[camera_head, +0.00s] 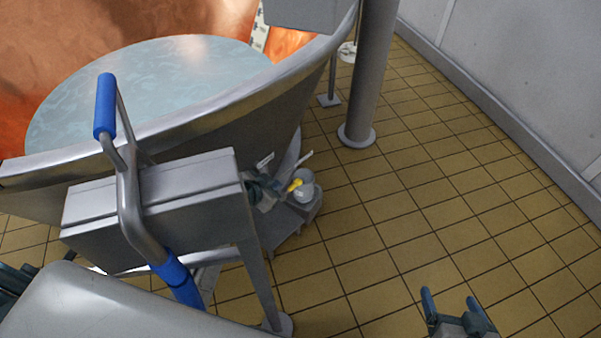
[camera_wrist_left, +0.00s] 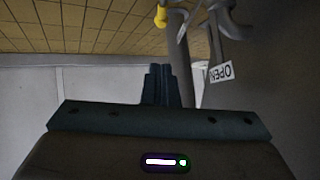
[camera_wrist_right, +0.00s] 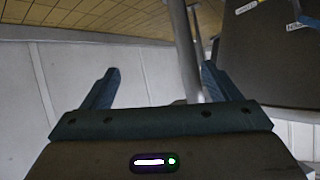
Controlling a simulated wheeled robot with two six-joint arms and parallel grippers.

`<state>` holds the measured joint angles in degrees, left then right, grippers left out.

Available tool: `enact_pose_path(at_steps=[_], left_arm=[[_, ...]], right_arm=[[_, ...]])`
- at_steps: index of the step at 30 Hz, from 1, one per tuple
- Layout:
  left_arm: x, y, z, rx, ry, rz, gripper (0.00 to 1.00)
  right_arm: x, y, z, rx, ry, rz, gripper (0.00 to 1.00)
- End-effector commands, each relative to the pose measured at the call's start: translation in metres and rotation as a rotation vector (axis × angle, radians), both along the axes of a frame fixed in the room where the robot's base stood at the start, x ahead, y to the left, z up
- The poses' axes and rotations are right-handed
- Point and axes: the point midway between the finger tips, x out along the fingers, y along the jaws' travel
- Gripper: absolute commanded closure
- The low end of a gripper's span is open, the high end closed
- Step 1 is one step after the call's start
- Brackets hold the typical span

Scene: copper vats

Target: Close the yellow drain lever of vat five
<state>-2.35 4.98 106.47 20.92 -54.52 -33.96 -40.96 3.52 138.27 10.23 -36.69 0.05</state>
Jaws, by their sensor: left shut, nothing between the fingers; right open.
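A small yellow lever end (camera_head: 295,185) shows low beside the steel vat (camera_head: 230,110) in the head view. It also shows as a yellow knob (camera_wrist_left: 161,17) at the top of the left wrist view, near grey pipes and an OPEN tag (camera_wrist_left: 221,72). No vat number is readable. My left gripper (camera_head: 270,192) is beside the lever, partly hidden behind the box. Its fingers (camera_wrist_left: 160,84) are shut and empty, pointing toward the pipes; I cannot tell whether they touch the lever. My right gripper (camera_head: 458,305) is open and empty over the floor at lower right.
A grey box (camera_head: 155,200) with a blue-gripped handle (camera_head: 105,105) stands in front of the vat. A grey column (camera_head: 370,75) rises behind. Tiled floor (camera_head: 430,190) at right is free up to the wall (camera_head: 510,70).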

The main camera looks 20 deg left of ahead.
Motion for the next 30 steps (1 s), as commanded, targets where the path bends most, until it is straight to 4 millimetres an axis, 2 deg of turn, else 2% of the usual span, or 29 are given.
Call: enact_pose_path(at_steps=[4,8,18,23,30], left_arm=[[0.008,-0.003,-0.007,-0.001,-0.001,0.000,1.00],[0.021,-0.007,-0.018,-0.001,-0.001,0.000,1.00],[0.060,-0.020,-0.051,-0.002,0.001,0.000,1.00],[0.077,-0.025,-0.065,-0.001,0.001,0.000,1.00],[0.079,-0.020,-0.090,-0.001,0.000,0.001,1.00]], right_arm=[[0.010,-0.002,0.009,-0.004,-0.063,-0.006,0.18],[0.025,-0.004,0.027,-0.013,-0.179,-0.016,0.18],[0.056,-0.011,0.095,-0.036,-0.554,-0.042,0.18],[0.061,-0.013,0.130,-0.045,-0.741,-0.052,0.18],[0.057,-0.014,0.174,-0.057,-0.984,-0.058,0.18]])
